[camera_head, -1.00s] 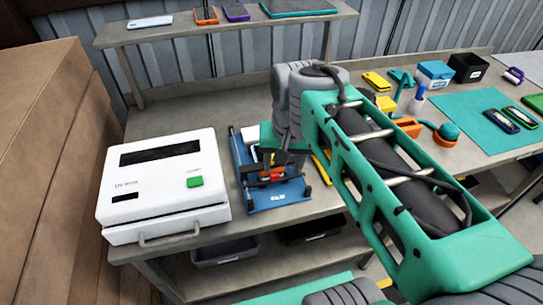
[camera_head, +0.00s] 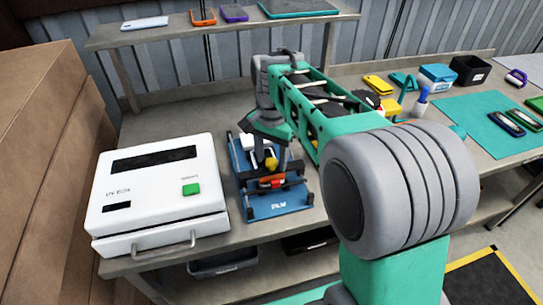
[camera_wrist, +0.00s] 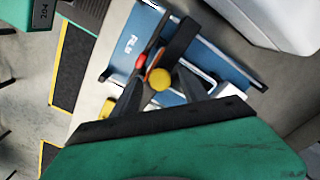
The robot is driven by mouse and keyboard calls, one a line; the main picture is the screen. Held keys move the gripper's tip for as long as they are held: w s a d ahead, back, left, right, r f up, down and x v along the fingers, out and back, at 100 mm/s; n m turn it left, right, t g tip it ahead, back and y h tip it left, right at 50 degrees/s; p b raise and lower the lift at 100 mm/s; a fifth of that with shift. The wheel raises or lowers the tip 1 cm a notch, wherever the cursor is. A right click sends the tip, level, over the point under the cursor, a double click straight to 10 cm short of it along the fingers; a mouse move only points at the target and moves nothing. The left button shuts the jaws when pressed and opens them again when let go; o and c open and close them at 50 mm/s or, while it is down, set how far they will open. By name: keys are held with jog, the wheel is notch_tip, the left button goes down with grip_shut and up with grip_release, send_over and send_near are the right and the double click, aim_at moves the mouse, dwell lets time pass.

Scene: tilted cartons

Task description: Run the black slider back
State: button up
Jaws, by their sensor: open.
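A blue film device (camera_head: 280,208) with pale side rails lies on the bench beside the white box. The black slider (camera_head: 292,181) spans it crosswise near its front end, with red and orange parts at its middle. In the wrist view the slider is a dark bar (camera_wrist: 180,40) across the blue base (camera_wrist: 128,42). A yellow knob (camera_wrist: 160,79) shows close to the slider. My gripper (camera_wrist: 158,88) is open over the device, its dark fingers on either side of the yellow knob in that picture. I cannot tell whether they touch anything.
The white UV box (camera_head: 155,190) with a green button stands close on the left. A shelf (camera_head: 225,30) with phones runs along the back. Black bins (camera_head: 222,262) sit under the bench. Coloured items and a teal mat (camera_head: 490,125) lie to the right.

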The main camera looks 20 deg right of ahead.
jog(key=shift+c, duration=0.3)
grip_shut()
dwell(1.1)
